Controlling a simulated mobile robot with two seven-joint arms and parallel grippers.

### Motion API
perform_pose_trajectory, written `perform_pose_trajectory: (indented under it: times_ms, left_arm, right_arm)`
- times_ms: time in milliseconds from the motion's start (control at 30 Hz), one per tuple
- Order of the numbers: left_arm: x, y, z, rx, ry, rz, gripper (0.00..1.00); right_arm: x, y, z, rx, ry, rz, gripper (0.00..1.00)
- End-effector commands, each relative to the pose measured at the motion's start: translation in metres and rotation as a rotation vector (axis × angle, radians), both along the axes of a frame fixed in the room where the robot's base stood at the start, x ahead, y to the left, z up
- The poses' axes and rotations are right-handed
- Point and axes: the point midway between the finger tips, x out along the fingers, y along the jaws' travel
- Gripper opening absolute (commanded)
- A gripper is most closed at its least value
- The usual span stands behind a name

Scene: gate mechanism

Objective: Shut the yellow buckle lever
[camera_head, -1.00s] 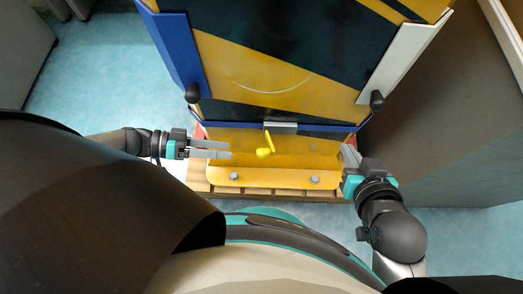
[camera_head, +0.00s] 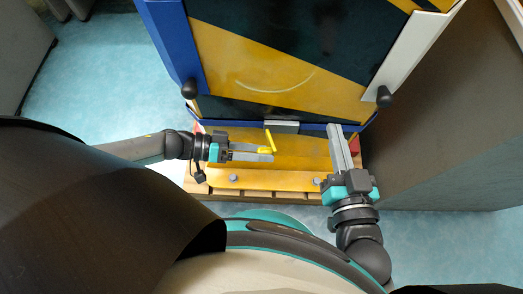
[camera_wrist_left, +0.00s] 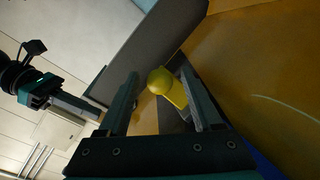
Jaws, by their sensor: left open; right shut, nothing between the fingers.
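The yellow buckle lever (camera_head: 270,141) is a thin rod with a rounded knob, hanging from a grey bracket (camera_head: 281,127) at the lower edge of the striped gate panel (camera_head: 270,70). My left gripper (camera_head: 272,151) is open with its fingertips at the lever's knob. In the left wrist view, the lever's yellow knob (camera_wrist_left: 159,80) shows between the two fingers (camera_wrist_left: 160,95); I cannot tell whether they touch it. My right gripper (camera_head: 338,130) is shut and empty, to the right of the lever, pointing at the gate's lower edge. It also shows in the left wrist view (camera_wrist_left: 95,110).
A yellow plate (camera_head: 290,178) with bolts lies below the lever on a wooden pallet (camera_head: 270,194). Black knobs (camera_head: 189,89) (camera_head: 384,96) stick out at the gate's lower corners. A grey wall-like block (camera_head: 450,130) stands close on the right.

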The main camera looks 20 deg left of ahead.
Motion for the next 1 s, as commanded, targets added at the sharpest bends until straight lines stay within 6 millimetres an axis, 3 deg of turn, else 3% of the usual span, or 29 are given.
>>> perform_pose_trajectory:
  times_ms: [500,1000]
  left_arm:
    - [0.0028,-0.0067,-0.0014,0.0,-0.001,0.0,0.65]
    - [0.0029,-0.0078,0.0006,-0.007,-0.004,-0.002,0.09]
  right_arm:
    - [-0.0027,0.0022,0.0039,0.027,-0.04,-0.003,0.0]
    - [-0.0027,0.0024,0.0042,0.027,-0.04,-0.003,0.0]
